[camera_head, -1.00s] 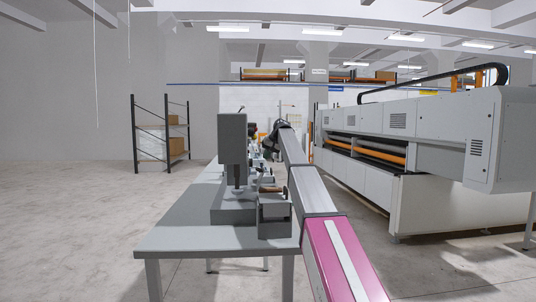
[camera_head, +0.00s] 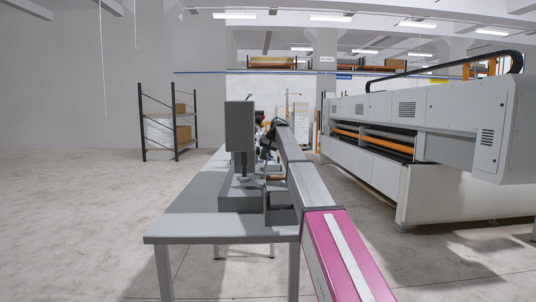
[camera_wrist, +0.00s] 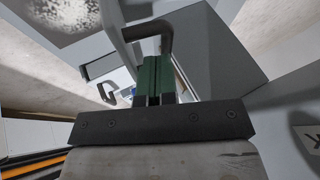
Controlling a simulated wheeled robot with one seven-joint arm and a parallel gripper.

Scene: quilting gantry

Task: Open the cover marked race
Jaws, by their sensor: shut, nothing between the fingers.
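My gripper (camera_wrist: 158,62) is shut and empty in the wrist view, its green fingers side by side. A dark bent bar handle (camera_wrist: 150,28) stands close to the fingertips on a grey box-like part (camera_wrist: 215,50). I cannot tell whether the fingers touch it. A pale panel (camera_wrist: 285,125) at the right edge carries part of a black marking, too cut off to read. No label reading race is legible, so I cannot tell which part is that cover.
A grey table (camera_head: 190,222) bears a grey upright machine (camera_head: 239,130) left of my arm. A long white quilting machine (camera_head: 430,130) stands to the right. A shelf with boxes (camera_head: 182,133) is at the back left. The floor at left is clear.

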